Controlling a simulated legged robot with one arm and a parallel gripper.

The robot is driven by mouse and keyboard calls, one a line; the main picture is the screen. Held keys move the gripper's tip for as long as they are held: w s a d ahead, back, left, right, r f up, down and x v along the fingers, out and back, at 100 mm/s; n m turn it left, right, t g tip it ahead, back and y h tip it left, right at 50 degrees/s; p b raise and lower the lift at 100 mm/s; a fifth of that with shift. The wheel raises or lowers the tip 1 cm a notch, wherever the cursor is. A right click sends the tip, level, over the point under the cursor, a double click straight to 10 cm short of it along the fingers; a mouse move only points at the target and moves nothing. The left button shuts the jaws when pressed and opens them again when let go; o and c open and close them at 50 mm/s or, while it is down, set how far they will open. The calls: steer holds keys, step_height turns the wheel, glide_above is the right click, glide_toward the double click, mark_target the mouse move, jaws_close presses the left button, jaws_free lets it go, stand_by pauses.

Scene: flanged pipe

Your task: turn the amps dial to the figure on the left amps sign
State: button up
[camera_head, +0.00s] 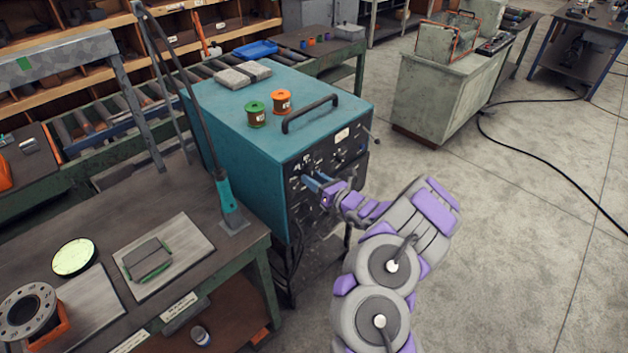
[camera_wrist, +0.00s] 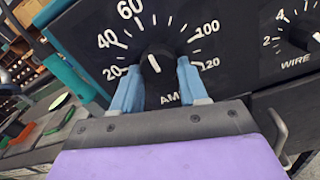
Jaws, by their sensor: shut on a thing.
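The black amps dial (camera_wrist: 157,62) sits on the machine's dark front panel, inside a white scale with 20, 40, 60, 100 and 120 readable. A short white mark on its face points up and slightly left, roughly toward the 60 side. My gripper (camera_wrist: 155,82) has its two blue fingers on either side of the dial, shut on it. In the head view my gripper (camera_head: 318,185) reaches the teal welding machine's (camera_head: 240,135) front panel, and the dial is hidden there. White labels (camera_head: 179,306) show on the bench edge, too small to read; I cannot tell which is the left amps sign.
A wire dial (camera_wrist: 306,36) is right of the amps dial. A workbench (camera_head: 150,200) stands at left. The floor at right is mostly open, with a black cable (camera_head: 545,162).

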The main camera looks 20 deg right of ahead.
steer(key=shift+d+r, duration=0.15)
steer(key=shift+r, duration=0.1)
steer(key=o, duration=1.1)
steer(key=shift+f, duration=0.2)
steer(key=shift+c, duration=0.2)
steer(key=shift+s, duration=0.1)
steer(key=p+v, duration=0.2)
steer(key=v, duration=1.5)
steer(key=shift+p, duration=0.4)
steer(key=shift+d, duration=0.15)
